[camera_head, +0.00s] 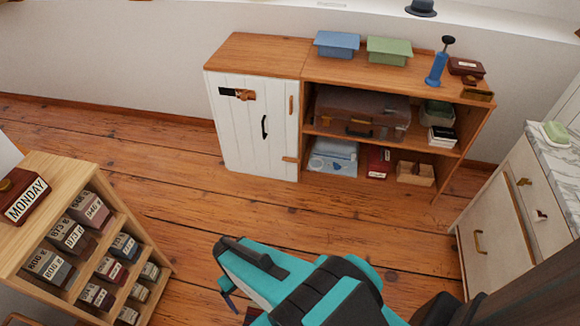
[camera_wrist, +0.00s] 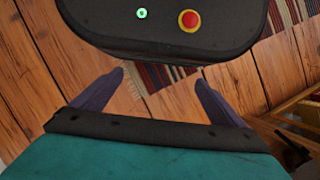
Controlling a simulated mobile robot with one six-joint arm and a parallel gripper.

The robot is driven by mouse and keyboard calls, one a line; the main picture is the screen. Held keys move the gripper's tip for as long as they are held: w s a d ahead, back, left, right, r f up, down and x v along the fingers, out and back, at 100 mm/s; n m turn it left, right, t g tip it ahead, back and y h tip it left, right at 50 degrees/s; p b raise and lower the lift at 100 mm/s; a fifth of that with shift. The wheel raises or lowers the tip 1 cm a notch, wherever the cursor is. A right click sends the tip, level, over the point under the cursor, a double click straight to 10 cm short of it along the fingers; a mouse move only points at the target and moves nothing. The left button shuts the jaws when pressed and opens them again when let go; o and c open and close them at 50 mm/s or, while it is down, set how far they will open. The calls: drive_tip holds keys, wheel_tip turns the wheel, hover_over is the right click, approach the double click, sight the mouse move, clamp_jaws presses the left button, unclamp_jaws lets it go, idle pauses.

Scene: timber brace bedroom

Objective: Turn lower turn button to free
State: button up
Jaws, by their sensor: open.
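The white plank door (camera_head: 238,140) of the low wooden cabinet stands shut at the back. The lower turn button (camera_head: 290,159), a small wooden bar, lies about level at the door's lower right edge and appears to reach across to the upright beside it. The upper turn button (camera_head: 291,105) stands upright near the same edge. A black handle (camera_head: 264,127) is between them, further left. My gripper (camera_wrist: 159,78) is open and empty, pointing down over the floor in the wrist view. My teal arm is in front of the cabinet, well apart from the door.
A dark and wooden latch-like piece (camera_head: 238,94) is at the door's top. Open shelves at right hold a brown suitcase (camera_head: 362,110) and boxes. A drawer rack (camera_head: 85,245) stands front left, a marble-topped dresser (camera_head: 520,200) right. Floor before the door is clear.

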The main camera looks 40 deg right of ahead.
drive_tip(key=w+d+f+t+b, duration=0.2)
drive_tip(key=w+f+t+b, duration=0.15)
drive_tip(key=w+f, duration=0.55)
drive_tip(key=w+d+f+m+t+h+b, duration=0.1)
drive_tip(key=w+d+f+t+b, duration=0.15)
drive_tip(key=w+d, duration=0.4)
drive_tip(key=w+d+f+m+t+b, duration=0.1)
drive_tip(key=w+d+m+t+b, duration=0.15)
drive_tip(key=w, duration=0.65)
drive_tip(key=w+d+f+t+h+b, duration=0.1)
drive_tip(key=w+d+f+t+b, duration=0.15)
drive_tip(key=w+d, duration=0.35)
drive_tip(key=m+t+h+b, duration=0.3)
drive_tip(key=m+h+b, duration=0.5)
drive_tip(key=h+b, duration=0.45)
approach(291, 161)
drive_tip(key=s+a+h+p, duration=0.1)
drive_tip(key=s+a+p, duration=0.15)
drive_tip(key=a, duration=0.25)
drive_tip(key=shift+f+b, duration=0.4)
drive_tip(key=shift+b, duration=0.05)
drive_tip(key=shift+w, duration=0.1)
drive_tip(key=shift+b+x, duration=1.25)
drive_tip(key=shift+x, duration=5.55)
